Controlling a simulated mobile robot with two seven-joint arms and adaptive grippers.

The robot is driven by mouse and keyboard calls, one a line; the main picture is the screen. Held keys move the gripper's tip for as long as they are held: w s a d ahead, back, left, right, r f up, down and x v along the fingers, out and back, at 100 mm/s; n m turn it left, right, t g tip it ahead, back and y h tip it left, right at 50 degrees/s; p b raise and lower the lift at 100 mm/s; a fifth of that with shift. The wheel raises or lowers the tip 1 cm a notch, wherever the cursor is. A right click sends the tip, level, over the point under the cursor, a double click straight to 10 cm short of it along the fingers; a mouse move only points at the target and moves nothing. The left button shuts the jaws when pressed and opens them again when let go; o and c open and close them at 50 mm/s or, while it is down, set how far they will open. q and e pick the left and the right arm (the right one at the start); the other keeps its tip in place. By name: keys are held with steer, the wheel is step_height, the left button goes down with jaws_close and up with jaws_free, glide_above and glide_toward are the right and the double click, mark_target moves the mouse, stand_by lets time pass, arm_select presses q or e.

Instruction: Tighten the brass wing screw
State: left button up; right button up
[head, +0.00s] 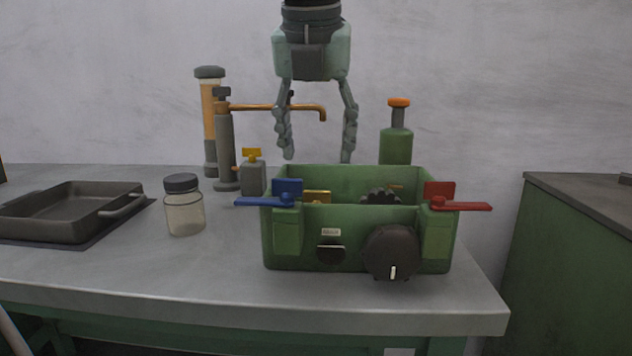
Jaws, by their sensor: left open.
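My left gripper (318,157) hangs from the top of the head view, fingers pointing down and spread apart. It is open with nothing between its fingers, in front of or above the back of a green box-shaped machine (343,230). A brass-coloured flat piece (317,196) shows inside the machine behind its front wall, right of the blue lever; it may be the wing screw, but its lower part is hidden. A yellow winged piece (252,153) stands on a grey block left of the machine. My right gripper is out of view.
A blue lever (270,203) and a red lever (459,206) stick out at the machine's sides, with a black knob (390,253) in front. A jar (184,205), a copper-armed stand (227,140), a tray (75,210) and a green bottle (396,145) stand around. The table's front left is clear.

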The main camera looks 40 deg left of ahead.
mark_target(317, 200)
arm_select(q)
steer(key=shift+n, duration=0.5)
steer(key=x, duration=0.7)
steer(key=shift+w+a+f, duration=0.1)
steer(key=shift+a+f, duration=0.15)
steer(key=shift+f, duration=0.05)
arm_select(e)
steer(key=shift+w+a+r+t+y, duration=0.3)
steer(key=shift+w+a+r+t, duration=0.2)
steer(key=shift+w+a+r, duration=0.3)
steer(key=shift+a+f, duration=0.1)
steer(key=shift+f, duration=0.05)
arm_select(q)
steer(key=c, duration=1.2)
steer(key=shift+o, duration=0.2)
